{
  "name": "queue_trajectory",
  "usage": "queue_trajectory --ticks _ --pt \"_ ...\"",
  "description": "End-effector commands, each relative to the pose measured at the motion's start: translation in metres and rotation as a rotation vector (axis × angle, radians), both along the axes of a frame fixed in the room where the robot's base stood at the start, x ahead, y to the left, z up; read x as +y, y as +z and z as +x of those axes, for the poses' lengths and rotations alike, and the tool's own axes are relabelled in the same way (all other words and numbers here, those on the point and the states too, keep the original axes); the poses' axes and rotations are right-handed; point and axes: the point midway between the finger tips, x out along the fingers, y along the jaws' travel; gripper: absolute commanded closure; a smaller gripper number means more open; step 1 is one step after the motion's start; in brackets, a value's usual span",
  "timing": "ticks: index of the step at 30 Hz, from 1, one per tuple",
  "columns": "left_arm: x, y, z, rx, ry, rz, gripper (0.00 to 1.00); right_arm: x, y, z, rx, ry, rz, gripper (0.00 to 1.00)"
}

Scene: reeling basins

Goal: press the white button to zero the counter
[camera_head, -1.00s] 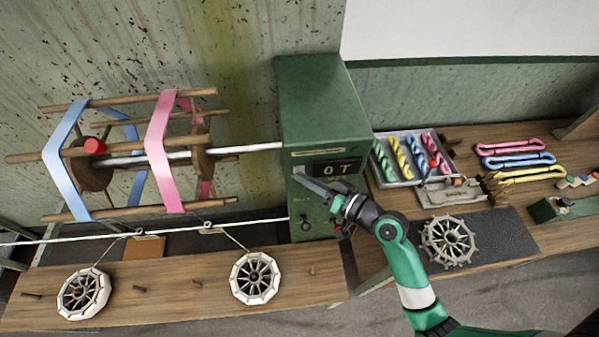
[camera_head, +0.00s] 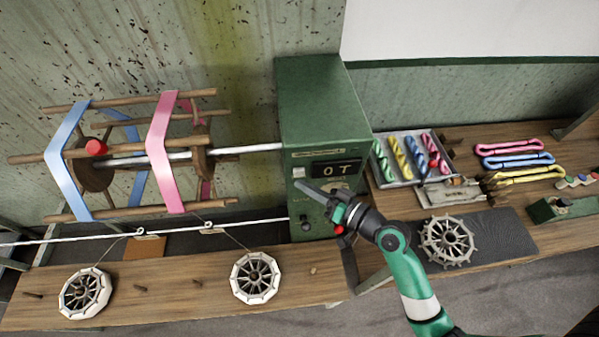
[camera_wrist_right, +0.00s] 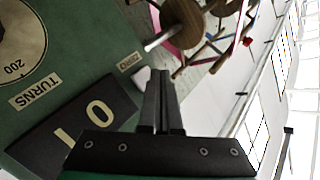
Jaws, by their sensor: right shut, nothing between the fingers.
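The green counter box (camera_head: 323,110) stands at the middle of the head view, with a dark display (camera_head: 336,169) on its front. The small white button (camera_head: 298,172) is on the front, left of the display. It also shows in the right wrist view (camera_wrist_right: 142,76), beside a ZERO label (camera_wrist_right: 130,63) and partly behind the fingers. My right gripper (camera_head: 300,184) is shut and empty, its tips just below the button in the head view. In the right wrist view the fingertips (camera_wrist_right: 160,72) are beside the button; I cannot tell whether they touch it. My left gripper is out of view.
A dark knob (camera_head: 305,226) sits lower on the box front. A wooden reel with blue and pink bands (camera_head: 160,150) is to the left. A tray of coloured skeins (camera_head: 407,183) and a spoked wheel (camera_head: 447,241) are on the right bench.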

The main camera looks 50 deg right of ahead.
Motion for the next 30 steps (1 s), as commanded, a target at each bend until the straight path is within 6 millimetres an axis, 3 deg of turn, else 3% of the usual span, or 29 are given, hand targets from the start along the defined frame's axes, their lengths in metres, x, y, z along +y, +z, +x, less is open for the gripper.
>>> queue_trajectory --ticks 15,30 --pt "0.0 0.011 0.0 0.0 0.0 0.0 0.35 0.031 0.0 -0.035 0.001 0.002 0.0 1.0" --pt "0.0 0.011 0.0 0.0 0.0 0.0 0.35 0.031 0.0 -0.036 0.001 0.001 0.0 1.0"
